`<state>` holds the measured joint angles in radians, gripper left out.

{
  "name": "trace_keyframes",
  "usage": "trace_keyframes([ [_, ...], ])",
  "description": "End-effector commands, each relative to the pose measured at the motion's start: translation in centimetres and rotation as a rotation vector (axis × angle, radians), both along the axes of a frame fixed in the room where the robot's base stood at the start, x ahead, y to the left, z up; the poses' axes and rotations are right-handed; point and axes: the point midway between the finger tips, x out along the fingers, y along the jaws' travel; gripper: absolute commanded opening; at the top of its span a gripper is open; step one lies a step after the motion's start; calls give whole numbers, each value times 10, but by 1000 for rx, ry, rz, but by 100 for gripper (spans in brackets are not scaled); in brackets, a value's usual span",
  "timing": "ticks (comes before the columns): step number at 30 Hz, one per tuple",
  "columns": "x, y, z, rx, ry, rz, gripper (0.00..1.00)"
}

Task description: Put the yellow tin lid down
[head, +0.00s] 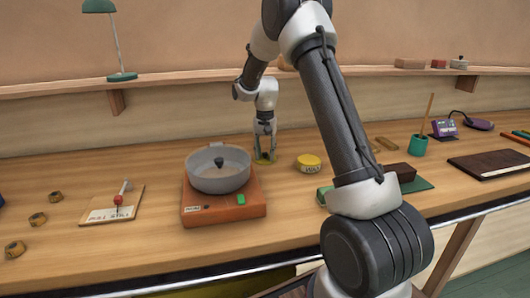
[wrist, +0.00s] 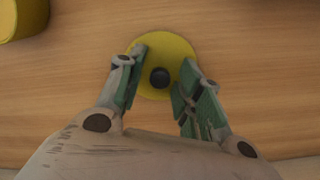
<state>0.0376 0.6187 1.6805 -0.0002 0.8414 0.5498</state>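The yellow tin lid (wrist: 165,47) is a round disc with a dark knob (wrist: 160,77) at its middle. In the head view my gripper (head: 265,148) is low, close to the worktop.
A yellow tin (head: 308,164) stands just right of the lid, and the tin (wrist: 22,18) shows at the wrist view's corner. A grey pot (head: 218,181) sits on an orange burner (head: 222,212) at front left. Bare worktop lies behind the lid.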

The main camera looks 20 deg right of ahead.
Motion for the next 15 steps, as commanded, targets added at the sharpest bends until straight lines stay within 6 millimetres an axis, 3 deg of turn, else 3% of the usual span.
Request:
trace_keyframes([
  [9, 0, 0, 4, 0, -1, 0, 38],
  [15, 1, 0, 36, 0, -5, 0, 38],
])
